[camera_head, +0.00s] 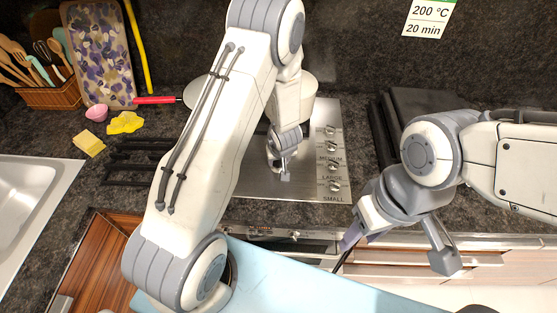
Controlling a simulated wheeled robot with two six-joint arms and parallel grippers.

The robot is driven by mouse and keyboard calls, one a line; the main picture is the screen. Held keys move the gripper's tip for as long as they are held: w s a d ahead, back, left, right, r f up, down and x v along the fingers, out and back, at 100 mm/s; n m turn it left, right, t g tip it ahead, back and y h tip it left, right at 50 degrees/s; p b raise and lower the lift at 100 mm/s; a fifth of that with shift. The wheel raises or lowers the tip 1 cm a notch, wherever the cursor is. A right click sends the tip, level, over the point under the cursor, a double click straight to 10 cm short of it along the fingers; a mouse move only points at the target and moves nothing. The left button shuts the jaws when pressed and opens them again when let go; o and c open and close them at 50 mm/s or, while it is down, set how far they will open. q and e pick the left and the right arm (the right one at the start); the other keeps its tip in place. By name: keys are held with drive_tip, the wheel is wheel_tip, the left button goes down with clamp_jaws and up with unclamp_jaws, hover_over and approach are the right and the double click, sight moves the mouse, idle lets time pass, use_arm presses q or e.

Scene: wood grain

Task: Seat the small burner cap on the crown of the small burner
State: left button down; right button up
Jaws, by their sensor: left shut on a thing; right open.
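My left gripper (284,172) is low over the front part of the steel cooktop (312,180), left of the knobs. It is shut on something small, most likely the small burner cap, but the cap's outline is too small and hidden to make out. The small burner and its crown cannot be made out; my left arm covers much of the cooktop's left side. My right gripper (350,238) is open in front of the counter's edge, right of and nearer than the cooktop, apart from it.
Several knobs (333,168) line the cooktop's right side. Dark grates (130,160) lie to its left, and a dark stack (400,110) to its right. A red-handled pan (158,100), a yellow sponge (89,143), a pink cup (97,113) and a sink (30,195) are further left.

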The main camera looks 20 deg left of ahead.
use_arm(q)
drive_tip(key=shift+c, duration=1.2)
unclamp_jaws()
drive_tip(key=p+v, duration=0.3)
drive_tip(key=v, duration=0.7)
drive_tip(key=shift+r, duration=0.25)
